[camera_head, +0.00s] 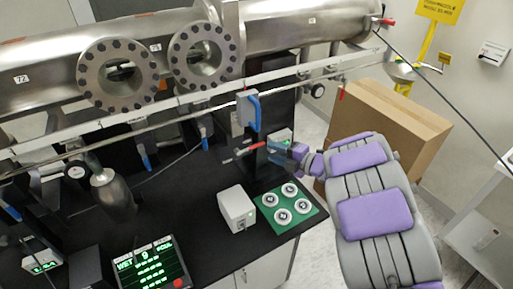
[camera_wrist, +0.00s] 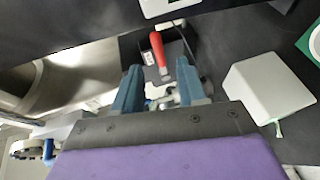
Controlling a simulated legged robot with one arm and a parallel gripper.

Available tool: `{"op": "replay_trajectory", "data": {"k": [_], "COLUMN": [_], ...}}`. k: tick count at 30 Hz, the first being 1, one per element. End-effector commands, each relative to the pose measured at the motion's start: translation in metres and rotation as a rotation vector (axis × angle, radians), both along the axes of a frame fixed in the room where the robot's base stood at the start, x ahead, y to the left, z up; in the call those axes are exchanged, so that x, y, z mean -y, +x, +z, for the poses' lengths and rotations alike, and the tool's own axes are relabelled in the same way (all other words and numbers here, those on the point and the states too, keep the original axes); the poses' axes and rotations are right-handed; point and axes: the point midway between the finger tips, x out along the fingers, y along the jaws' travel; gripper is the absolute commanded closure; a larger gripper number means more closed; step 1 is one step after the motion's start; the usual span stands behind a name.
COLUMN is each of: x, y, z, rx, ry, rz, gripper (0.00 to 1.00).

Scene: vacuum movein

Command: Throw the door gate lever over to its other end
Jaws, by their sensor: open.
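A lever with a red handle (camera_head: 243,151) stands out to the left from a small dark unit at the right end of the bench. In the wrist view the red handle (camera_wrist: 158,50) points up the picture, just beyond and between my fingertips. My gripper (camera_head: 280,152) reaches in from the right beside the lever. In the wrist view my gripper (camera_wrist: 160,82) is open, its two blue-grey fingers apart. A metal fitting shows between the fingers; I cannot tell whether they touch it. The lever's pivot is partly hidden.
A white box (camera_head: 237,208) and a green mat (camera_head: 290,207) with several round metal parts lie below the gripper. A blue-handled valve (camera_head: 248,111) hangs just above. A steel tube (camera_head: 270,36) crosses the back. A cardboard box (camera_head: 385,135) stands behind my arm.

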Motion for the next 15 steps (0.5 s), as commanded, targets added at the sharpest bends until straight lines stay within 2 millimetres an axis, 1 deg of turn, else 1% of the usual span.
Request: {"op": "replay_trajectory", "data": {"k": [1, 6, 9, 15], "x": [-0.011, -0.038, -0.050, -0.064], "y": [0.005, 0.023, 0.030, 0.041], "z": [-0.003, -0.009, -0.012, -0.014], "rx": [0.000, 0.001, 0.001, 0.002], "ry": [0.003, 0.003, 0.002, 0.001], "rz": [0.007, 0.006, 0.005, 0.002], "gripper": [0.59, 0.59, 0.59, 0.59]}}
